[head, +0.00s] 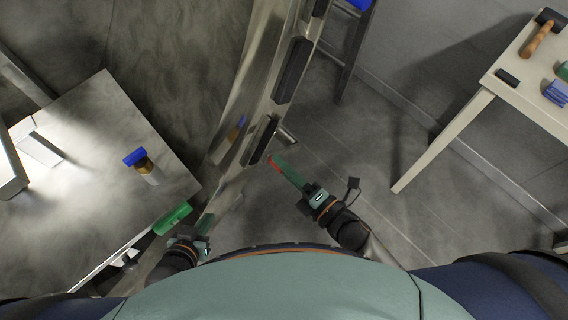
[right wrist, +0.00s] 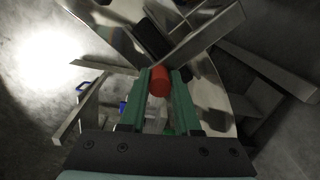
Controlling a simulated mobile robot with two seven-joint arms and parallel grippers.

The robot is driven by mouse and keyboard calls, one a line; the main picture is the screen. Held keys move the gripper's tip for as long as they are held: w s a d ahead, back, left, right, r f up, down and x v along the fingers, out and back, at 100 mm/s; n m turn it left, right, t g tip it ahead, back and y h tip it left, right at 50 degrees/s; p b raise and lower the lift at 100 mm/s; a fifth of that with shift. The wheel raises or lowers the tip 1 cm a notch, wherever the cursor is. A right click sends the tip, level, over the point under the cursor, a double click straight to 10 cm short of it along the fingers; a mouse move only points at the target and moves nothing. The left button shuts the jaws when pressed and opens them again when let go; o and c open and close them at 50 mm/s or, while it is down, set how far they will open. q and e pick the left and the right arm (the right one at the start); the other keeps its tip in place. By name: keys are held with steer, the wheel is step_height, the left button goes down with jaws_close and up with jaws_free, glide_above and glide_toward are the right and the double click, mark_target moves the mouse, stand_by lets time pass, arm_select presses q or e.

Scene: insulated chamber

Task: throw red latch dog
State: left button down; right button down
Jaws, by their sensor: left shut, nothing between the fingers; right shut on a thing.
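The red latch dog shows as a red round end (right wrist: 160,80) between the green fingers in the right wrist view. In the head view only a small red part (head: 270,159) shows at the fingertips, beside the metal door edge. My right gripper (head: 275,162) is shut on it; its fingers also fill the middle of the right wrist view (right wrist: 160,92). My left gripper (head: 206,222) is shut and empty, low in the head view near the lower end of the door edge. The dog's mounting is mostly hidden.
The curved metal door edge (head: 240,110) with dark blocks (head: 293,70) runs down the middle. A pale table (head: 480,105) with tools stands right. Floor between is clear.

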steer(key=shift+s+f, duration=0.1)
steer(key=shift+f, duration=0.1)
stand_by(0.3)
steer(key=c, duration=0.6)
jaws_free()
steer(key=shift+r, duration=0.1)
steer(key=v, duration=1.2)
steer(key=shift+s+d+b, duration=0.15)
steer(key=shift+b, duration=0.25)
